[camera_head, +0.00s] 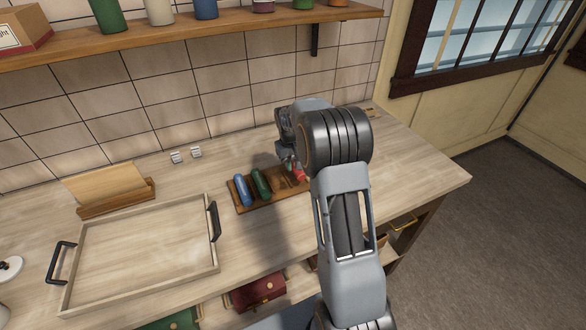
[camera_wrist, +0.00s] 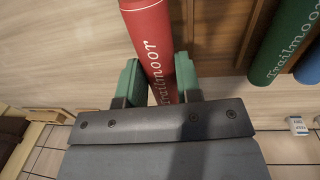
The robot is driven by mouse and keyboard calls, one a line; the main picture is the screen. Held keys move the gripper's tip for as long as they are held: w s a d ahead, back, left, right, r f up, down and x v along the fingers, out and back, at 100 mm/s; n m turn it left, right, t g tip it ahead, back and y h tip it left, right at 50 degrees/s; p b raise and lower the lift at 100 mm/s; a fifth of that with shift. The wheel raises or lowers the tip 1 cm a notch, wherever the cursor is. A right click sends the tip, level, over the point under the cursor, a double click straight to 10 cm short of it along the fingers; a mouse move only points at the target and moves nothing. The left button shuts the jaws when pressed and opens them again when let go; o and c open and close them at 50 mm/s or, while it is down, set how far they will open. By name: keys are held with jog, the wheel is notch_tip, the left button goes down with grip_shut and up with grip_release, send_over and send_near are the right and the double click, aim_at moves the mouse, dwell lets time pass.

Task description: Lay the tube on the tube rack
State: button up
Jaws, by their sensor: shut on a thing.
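The red tube (camera_wrist: 150,35), marked "Trailmoor", is between the green finger pads of my gripper (camera_wrist: 157,85), which is shut on it. In the head view the red tube (camera_head: 300,172) shows only in part, at the right end of the wooden tube rack (camera_head: 243,207). My arm hides much of my gripper and that end of the rack. A blue tube (camera_head: 242,190) and a green tube (camera_head: 261,184) lie side by side on the rack's left part. I cannot tell whether the red tube touches the rack.
A wooden tray (camera_head: 140,255) with black handles stands left of the rack. A small wooden stand (camera_head: 115,190) is behind it. Two small white blocks (camera_head: 186,155) lie near the tiled wall. A shelf (camera_head: 190,35) with canisters runs above. The counter right of my arm is mostly clear.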

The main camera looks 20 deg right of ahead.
aim_at(293, 163)
jog(key=shift+f, duration=1.45)
jog(key=shift+f, duration=0.2)
jog(key=o, duration=0.6)
jog(key=shift+o, duration=0.2)
